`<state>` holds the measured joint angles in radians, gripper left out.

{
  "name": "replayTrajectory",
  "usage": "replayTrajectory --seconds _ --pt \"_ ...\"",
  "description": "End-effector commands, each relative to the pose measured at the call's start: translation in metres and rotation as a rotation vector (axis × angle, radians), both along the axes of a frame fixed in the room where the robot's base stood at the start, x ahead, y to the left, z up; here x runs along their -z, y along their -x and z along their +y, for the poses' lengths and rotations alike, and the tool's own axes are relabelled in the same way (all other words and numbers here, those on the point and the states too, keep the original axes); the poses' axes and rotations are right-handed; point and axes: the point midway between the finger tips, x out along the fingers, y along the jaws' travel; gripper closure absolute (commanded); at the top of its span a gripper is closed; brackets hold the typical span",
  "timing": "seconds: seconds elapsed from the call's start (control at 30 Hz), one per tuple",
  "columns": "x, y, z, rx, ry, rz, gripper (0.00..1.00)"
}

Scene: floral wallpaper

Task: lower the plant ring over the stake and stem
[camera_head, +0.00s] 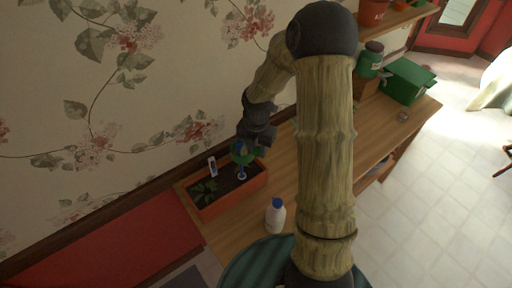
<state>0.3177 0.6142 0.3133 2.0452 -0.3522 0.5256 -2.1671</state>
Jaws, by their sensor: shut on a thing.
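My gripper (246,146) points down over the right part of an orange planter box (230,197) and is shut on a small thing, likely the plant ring. The fingers and the small size hide most of the ring. A green and blue shape (241,155) shows right at the fingertips; I cannot tell ring from plant there. Below it a thin blue stake (242,170) stands upright in the dark soil, with a pale round piece at its foot. I cannot make out the stem, or whether the ring is around the stake.
A white label (212,166) and low leaves (205,187) are in the planter's left part. A white bottle with a blue cap (275,216) stands on the wooden bench (240,226) in front. A green box (407,81) and a green jar (370,60) are farther back. Wallpaper borders the left.

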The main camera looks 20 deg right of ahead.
Motion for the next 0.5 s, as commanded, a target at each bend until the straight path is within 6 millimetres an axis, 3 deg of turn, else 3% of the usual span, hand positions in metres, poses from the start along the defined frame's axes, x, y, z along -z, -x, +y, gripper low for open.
replayTrajectory --seconds 0.33,0.37,0.47,0.5 --pt "0.0018 0.0002 -0.0009 0.002 0.000 0.000 0.90" --pt "0.0018 0.0002 -0.0009 0.002 0.000 0.000 0.64" --pt "0.0018 0.0002 -0.0008 0.002 0.000 0.000 0.44" --pt "0.0017 0.0000 -0.0006 0.001 0.000 0.000 0.42"
